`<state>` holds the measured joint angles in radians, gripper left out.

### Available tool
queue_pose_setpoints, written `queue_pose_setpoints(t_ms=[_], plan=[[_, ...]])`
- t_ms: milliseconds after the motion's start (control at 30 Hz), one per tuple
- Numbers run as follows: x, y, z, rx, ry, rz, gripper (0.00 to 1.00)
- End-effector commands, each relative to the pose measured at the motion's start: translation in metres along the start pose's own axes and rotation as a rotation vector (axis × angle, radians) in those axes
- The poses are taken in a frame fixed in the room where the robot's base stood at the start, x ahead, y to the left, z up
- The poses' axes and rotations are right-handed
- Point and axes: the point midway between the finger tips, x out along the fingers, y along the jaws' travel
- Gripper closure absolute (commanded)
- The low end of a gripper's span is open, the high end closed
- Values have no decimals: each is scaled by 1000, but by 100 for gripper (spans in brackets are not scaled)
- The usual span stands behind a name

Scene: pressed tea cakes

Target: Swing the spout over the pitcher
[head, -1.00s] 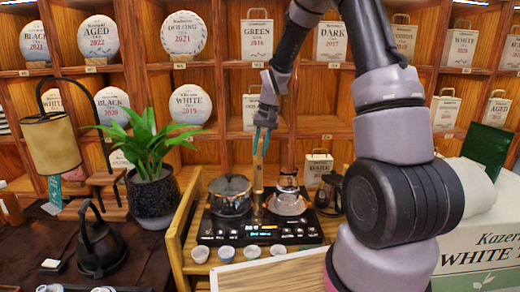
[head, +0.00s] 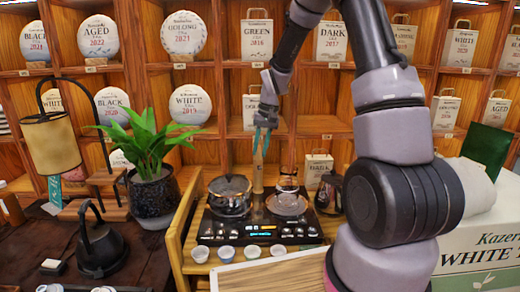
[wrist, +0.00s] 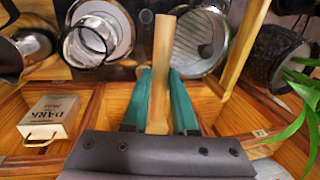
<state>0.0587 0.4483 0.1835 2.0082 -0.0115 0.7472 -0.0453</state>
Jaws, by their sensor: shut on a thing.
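The spout (head: 258,178) is a slim tan upright piece at the back of the black tea stove (head: 213,228). My gripper (head: 262,140) is above the stove with its teal fingers shut on the spout. In the wrist view, the spout (wrist: 160,65) runs between the two teal fingers (wrist: 160,98). A clear glass vessel, apparently the pitcher (head: 288,183), stands on the round right plate of the stove. It also shows in the wrist view (wrist: 92,38), left of the spout. A lidded glass pot (head: 230,200) sits on the left. I cannot tell where the spout's outlet points.
Several small white cups (head: 226,252) line the stove's front. A dark jug (head: 329,192) stands at its right. A potted plant (head: 150,190) and black kettle (head: 98,245) are at left. Shelves with tea packages (head: 257,40) close off the back.

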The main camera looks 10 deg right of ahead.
Motion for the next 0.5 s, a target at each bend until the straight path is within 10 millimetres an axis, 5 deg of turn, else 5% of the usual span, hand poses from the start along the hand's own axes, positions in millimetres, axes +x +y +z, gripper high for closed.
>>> queue_pose_setpoints(t_ms=[500], plan=[[-6,28,-7,-291,-57,-1,100]])
